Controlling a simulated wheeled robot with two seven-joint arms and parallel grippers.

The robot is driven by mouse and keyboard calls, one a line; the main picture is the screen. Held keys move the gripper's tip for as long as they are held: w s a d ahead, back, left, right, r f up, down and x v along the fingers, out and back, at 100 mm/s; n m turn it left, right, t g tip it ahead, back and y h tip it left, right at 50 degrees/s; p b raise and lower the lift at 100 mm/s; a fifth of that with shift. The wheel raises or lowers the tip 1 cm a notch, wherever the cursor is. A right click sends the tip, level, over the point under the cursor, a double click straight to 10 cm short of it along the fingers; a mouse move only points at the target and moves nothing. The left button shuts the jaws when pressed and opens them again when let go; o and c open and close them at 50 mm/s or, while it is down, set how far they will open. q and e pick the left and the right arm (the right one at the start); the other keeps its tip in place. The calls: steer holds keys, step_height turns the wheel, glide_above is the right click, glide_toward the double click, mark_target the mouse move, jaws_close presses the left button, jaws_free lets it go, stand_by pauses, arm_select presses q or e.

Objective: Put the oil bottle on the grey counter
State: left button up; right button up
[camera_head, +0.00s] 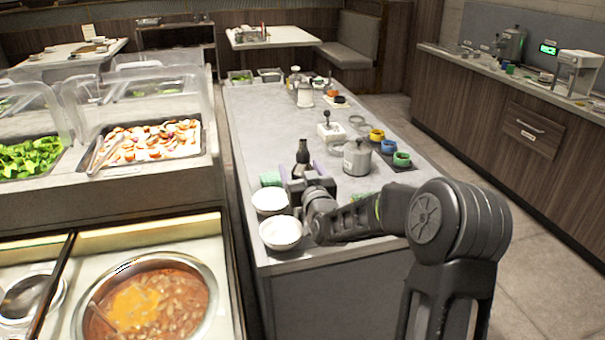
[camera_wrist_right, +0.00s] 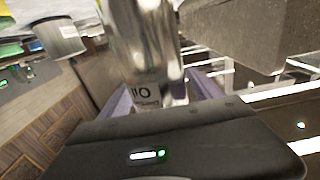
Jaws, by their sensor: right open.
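The oil bottle (camera_head: 302,153) shows in the head view as a dark-necked bottle on the grey counter (camera_head: 262,110), at its near left part. In the right wrist view the bottle (camera_wrist_right: 145,45) looks shiny, with a printed label low on it. My right gripper (camera_head: 303,174) is open, its two purple fingers on either side of the bottle; the wrist view shows the bottle between the fingers (camera_wrist_right: 163,95). Whether the fingers touch it I cannot tell. The bottle's lower part is hidden by my gripper in the head view. My left gripper is out of view.
Two white bowls (camera_head: 281,232) stand close at the counter's near left. A lidded metal pot (camera_head: 357,158) and small coloured cups (camera_head: 388,147) are to the right. A white dispenser (camera_head: 330,131) stands behind. The counter's middle left is clear.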

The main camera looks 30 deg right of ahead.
steer(key=shift+r, duration=0.2)
steer(key=shift+s+a+f, duration=0.1)
steer(key=shift+s+f, duration=0.05)
steer(key=shift+s, duration=0.2)
steer(key=b+v, duration=0.2)
steer(key=v, duration=0.9)
steer(key=shift+s+a, duration=0.1)
